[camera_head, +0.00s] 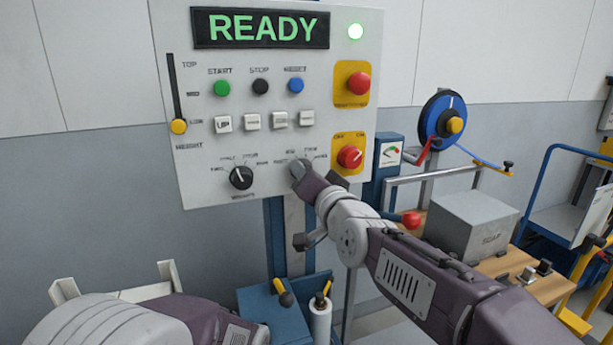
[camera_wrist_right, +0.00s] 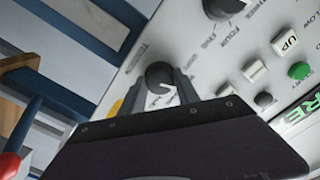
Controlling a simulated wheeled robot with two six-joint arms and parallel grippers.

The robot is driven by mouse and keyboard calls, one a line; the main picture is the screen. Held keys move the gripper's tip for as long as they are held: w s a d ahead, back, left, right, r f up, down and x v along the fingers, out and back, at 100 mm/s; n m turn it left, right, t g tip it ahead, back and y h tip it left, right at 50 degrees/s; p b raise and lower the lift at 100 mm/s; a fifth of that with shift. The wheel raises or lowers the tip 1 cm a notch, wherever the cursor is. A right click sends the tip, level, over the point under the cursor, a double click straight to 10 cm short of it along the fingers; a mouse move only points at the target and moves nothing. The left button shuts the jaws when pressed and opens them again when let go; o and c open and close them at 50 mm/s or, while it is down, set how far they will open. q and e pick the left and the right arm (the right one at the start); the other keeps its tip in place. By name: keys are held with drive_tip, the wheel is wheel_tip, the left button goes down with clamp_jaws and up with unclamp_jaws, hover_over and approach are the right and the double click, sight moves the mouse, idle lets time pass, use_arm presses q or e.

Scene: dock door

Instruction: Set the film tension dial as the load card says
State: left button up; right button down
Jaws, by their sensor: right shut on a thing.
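The right-hand dial on the control panel is a dark round knob (camera_wrist_right: 160,74) with a pale pointer mark, seen in the wrist view. My right gripper (camera_wrist_right: 162,86) is shut on it, one finger on each side. In the head view my right gripper (camera_head: 299,170) covers this dial and part of the lettering around it, so its setting cannot be read there. The panel (camera_head: 195,90) is light grey, with a display (camera_head: 260,28) reading READY in green. The load card cannot be made out. Only part of my left arm shows, at the lower left; its gripper is out of frame.
A second black dial (camera_head: 241,178) sits left of my right gripper. A red rotary switch (camera_head: 350,156) on a yellow plate is close on its right. Above are white buttons (camera_head: 251,121) and a red stop button (camera_head: 358,83). A grey box (camera_head: 472,222) stands on the bench at right.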

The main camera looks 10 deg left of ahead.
drive_tip(key=c, duration=0.9)
unclamp_jaws()
drive_tip(key=v, duration=0.9)
drive_tip(key=shift+b, duration=0.35)
drive_tip(key=shift+f, duration=0.1)
